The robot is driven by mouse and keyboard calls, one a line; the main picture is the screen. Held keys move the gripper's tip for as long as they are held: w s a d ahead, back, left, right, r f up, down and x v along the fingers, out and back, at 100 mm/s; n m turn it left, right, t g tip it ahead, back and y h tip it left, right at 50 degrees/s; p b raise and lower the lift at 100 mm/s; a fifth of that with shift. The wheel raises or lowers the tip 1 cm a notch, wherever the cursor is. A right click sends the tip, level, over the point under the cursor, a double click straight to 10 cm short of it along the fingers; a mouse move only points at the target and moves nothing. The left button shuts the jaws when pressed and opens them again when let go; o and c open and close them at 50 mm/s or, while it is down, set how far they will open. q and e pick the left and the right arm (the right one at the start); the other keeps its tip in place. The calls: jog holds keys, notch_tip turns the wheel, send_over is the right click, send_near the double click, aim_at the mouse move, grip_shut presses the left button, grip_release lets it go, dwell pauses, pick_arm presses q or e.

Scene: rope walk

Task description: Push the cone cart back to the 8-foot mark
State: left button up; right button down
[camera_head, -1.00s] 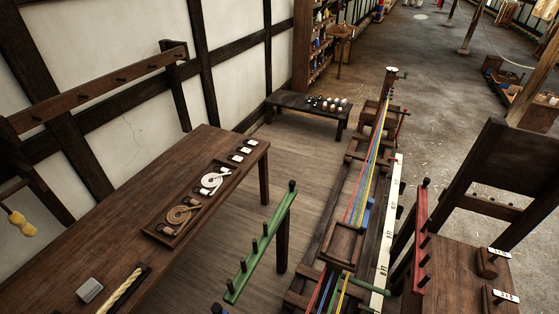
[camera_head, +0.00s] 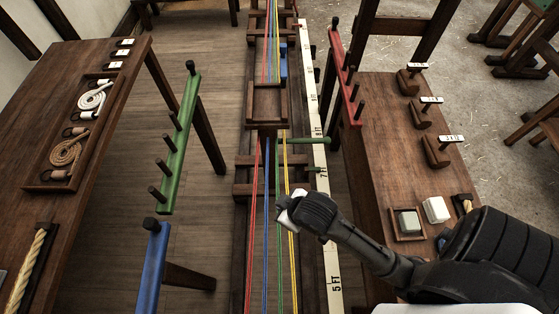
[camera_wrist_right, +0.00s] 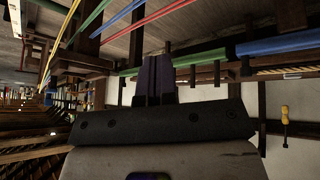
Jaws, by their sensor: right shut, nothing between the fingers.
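The wooden cone cart, as I take it, sits on the rail with an open box top (camera_head: 267,104); coloured strands run past it. A green arm (camera_head: 303,140) sticks out from its right side over the white foot scale (camera_head: 334,250), just below the "8 FT" lettering. The "7 FT" and "5 FT" lettering is nearer me. My right gripper (camera_head: 288,207) is shut and empty over the strands, on the near side of the cart and apart from it. Its dark fingers show in the right wrist view (camera_wrist_right: 155,78). My left gripper is out of view.
A green peg rail (camera_head: 180,140) and a blue post (camera_head: 154,265) stand left of the track. A red peg rail (camera_head: 345,75) and a wooden bench (camera_head: 390,150) stand right. A long table (camera_head: 100,180) with rope coils is at far left.

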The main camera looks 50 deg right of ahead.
jog(key=w+d+f+n+h+b, duration=0.1)
jog(key=w+d+f+h+b, duration=0.25)
jog(key=f+b, duration=0.5)
jog(key=w+d+f+h+b, duration=0.3)
jog(key=w+d+f+b, duration=0.25)
jog(key=f, duration=0.55)
jog(key=w+d+f+n+h+b, duration=0.1)
jog(key=w+d+f+h+b, duration=0.2)
jog(key=f+b, duration=0.5)
jog(key=w+d+n+t+h+b, duration=0.1)
jog(key=w+d+n+t+h, duration=0.1)
jog(key=w+d+n, duration=0.4)
jog(key=w+d+r+n+t+h+b, duration=0.1)
jog(key=w+d+n+t+h, duration=0.2)
jog(key=n, duration=1.3)
jog(key=w+d+t, duration=0.2)
jog(key=w+d, duration=0.1)
jog(key=d, duration=0.1)
jog(key=shift+w+d+r, duration=0.15)
jog(key=shift+w+d, duration=0.05)
jog(key=shift+w, duration=0.2)
